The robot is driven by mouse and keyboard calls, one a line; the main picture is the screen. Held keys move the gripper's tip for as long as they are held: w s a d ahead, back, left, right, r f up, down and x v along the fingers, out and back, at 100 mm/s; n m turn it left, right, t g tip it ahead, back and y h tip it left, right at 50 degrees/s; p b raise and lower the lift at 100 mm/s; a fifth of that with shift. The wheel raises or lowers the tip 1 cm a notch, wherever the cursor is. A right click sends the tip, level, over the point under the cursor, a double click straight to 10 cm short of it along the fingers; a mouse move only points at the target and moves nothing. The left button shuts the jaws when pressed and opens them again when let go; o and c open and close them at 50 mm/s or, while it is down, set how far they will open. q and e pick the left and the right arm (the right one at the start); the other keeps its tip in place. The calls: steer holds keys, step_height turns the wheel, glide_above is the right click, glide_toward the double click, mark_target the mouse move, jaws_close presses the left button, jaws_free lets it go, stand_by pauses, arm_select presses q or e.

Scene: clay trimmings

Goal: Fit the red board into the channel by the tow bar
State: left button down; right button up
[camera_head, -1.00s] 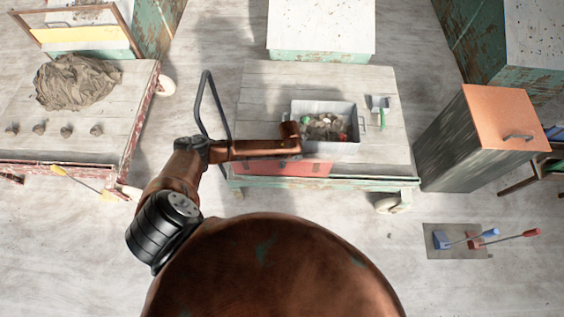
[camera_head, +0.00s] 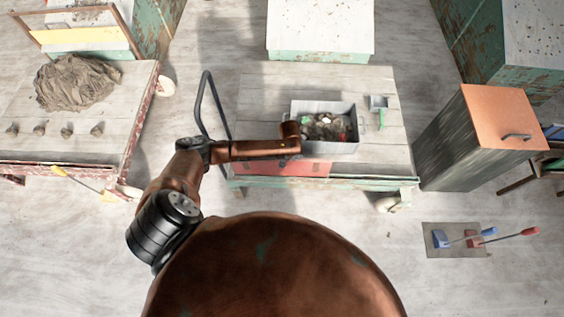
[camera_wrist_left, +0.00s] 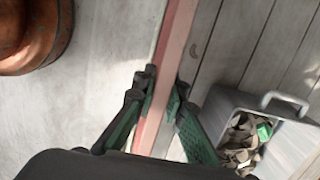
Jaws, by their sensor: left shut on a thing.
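The red board (camera_head: 290,169) stands on edge along the near side of the wooden-topped cart (camera_head: 255,110), below my left forearm. In the left wrist view the board (camera_wrist_left: 170,60) runs between the green-padded fingers of my left gripper (camera_wrist_left: 160,95), which is shut on it. In the head view my left arm covers that gripper. The dark tow bar (camera_head: 203,105) rises at the cart's left end. The channel is not clearly visible, and I cannot tell whether the board's lower edge is in it. My right gripper is out of view.
A grey bin (camera_head: 350,150) of clay scraps stands on the cart close behind the board. A small scoop (camera_head: 379,103) lies right of it. A cabinet (camera_head: 502,120) stands right of the cart, and a table with clay (camera_head: 75,80) stands left. Open floor lies in front.

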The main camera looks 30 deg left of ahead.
arm_select(q)
steer(key=shift+r, duration=0.1)
steer(key=shift+f+b, duration=1.2)
steer(key=shift+f, duration=1.9)
steer(key=c, duration=1.9)
jaws_free()
steer(key=r, duration=0.8)
steer(key=d+r, duration=0.1)
steer(key=r, duration=0.3)
steer(key=shift+w+d, duration=0.1)
steer(key=shift+w, duration=0.25)
